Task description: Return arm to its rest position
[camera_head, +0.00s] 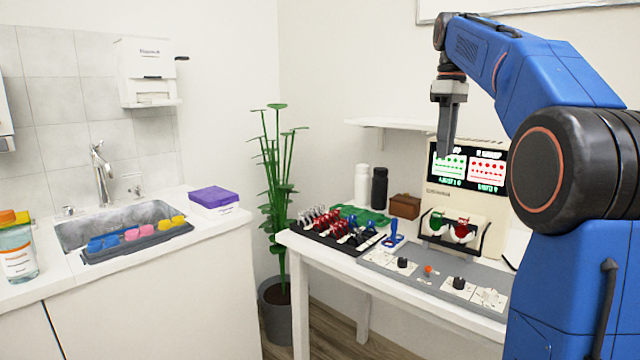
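My blue arm rises on the right side of the head view and bends over to the left. My gripper (446,140) hangs from its end, pointing down, in front of the lit screen (468,168). It is seen nearly edge-on, so the gap between its fingers does not show. No object is visible at its tips. It is well above the white table (420,305).
A shelf (390,123) is behind. A plant (278,190) stands between the table and the sink counter (150,255).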

